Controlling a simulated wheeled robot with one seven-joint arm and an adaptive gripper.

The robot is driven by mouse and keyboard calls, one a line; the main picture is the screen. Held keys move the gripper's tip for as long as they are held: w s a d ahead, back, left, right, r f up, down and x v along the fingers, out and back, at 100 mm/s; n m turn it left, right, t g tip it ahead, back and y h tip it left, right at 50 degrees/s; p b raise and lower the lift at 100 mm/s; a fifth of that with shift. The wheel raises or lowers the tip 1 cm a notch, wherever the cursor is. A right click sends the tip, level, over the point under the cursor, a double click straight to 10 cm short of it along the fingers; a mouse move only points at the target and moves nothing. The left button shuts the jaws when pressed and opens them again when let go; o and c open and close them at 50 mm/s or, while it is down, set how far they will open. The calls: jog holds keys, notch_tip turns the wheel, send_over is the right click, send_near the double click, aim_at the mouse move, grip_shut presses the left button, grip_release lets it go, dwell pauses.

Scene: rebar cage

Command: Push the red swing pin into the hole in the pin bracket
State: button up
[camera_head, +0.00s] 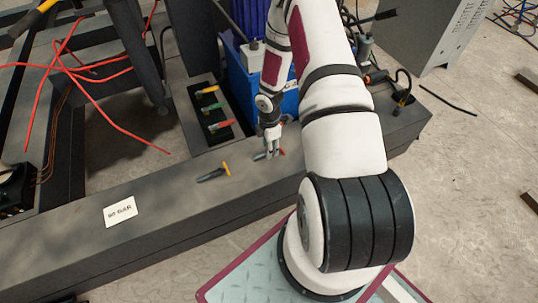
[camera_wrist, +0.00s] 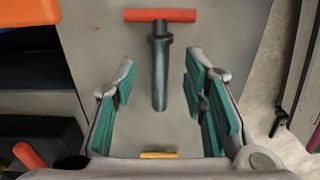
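A red swing pin (camera_wrist: 160,62) shows in the wrist view, with a red crossbar handle at the top and a dark grey shaft pointing down the picture. It appears to lie on the grey beam. My gripper (camera_wrist: 165,88) is open, its teal-padded fingers on either side of the shaft with gaps between. In the head view, my gripper (camera_head: 268,150) is low over the beam, and only a bit of red (camera_head: 281,152) shows beside it. A black holder (camera_head: 213,136), possibly the pin bracket, carries yellow-, green- and red-handled pins; I cannot make out an empty hole.
A yellow-handled pin (camera_head: 213,173) lies on the beam left of my gripper. A white label (camera_head: 120,211) is farther left. A blue crate (camera_head: 240,85) stands behind my gripper, and red cables (camera_head: 95,95) hang at the left. The beam between label and yellow pin is clear.

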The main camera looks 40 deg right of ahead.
notch_tip(320, 180, down, 3)
jog(key=shift+r+b, duration=0.2)
jog(key=shift+b, duration=0.15)
jog(key=shift+c, duration=0.3)
grip_shut()
jog(key=shift+r, duration=0.1)
